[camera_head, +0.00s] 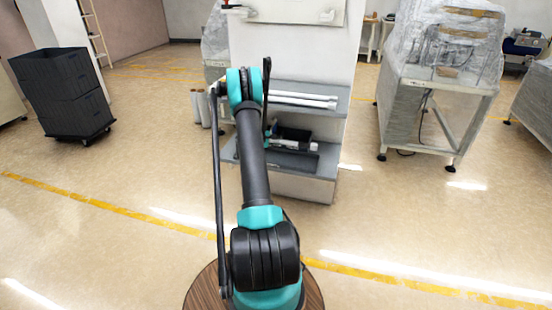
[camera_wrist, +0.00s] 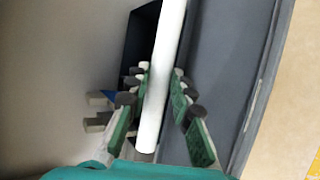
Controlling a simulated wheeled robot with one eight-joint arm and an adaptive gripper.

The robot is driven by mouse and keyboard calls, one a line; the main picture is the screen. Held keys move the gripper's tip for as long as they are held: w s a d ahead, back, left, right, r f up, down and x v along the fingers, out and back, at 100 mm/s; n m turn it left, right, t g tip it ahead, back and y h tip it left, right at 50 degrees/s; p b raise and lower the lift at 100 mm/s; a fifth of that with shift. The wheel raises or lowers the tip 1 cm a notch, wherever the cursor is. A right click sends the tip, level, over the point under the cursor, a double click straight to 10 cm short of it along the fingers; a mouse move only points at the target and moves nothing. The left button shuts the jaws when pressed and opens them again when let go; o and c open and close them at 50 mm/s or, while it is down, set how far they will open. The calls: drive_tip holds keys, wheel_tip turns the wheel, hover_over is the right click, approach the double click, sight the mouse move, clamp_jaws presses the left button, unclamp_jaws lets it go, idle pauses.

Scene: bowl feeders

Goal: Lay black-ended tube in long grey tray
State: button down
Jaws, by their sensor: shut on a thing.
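My gripper (camera_wrist: 161,70) is shut on a white tube (camera_wrist: 170,35), with finger pads on both sides of it. The tube runs lengthwise through the wrist view; its near end is plain white and its far end is out of frame, so I see no black end. In the head view a flat grey tray (camera_head: 296,161) is on the lower shelf, and my arm hides part of that area.
Two white tubes (camera_head: 303,100) lie on the upper shelf. A black bin (camera_wrist: 140,42) is behind the held tube. Black stacked crates (camera_head: 62,90) and a wrapped machine (camera_head: 438,85) stand to either side, with open floor in front.

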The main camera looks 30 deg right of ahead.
drive_tip(key=shift+f, duration=2.15)
drive_tip(key=c, duration=1.3)
unclamp_jaws()
drive_tip(key=shift+o, duration=0.2)
drive_tip(key=shift+a, duration=0.1)
drive_tip(key=v, duration=1.2)
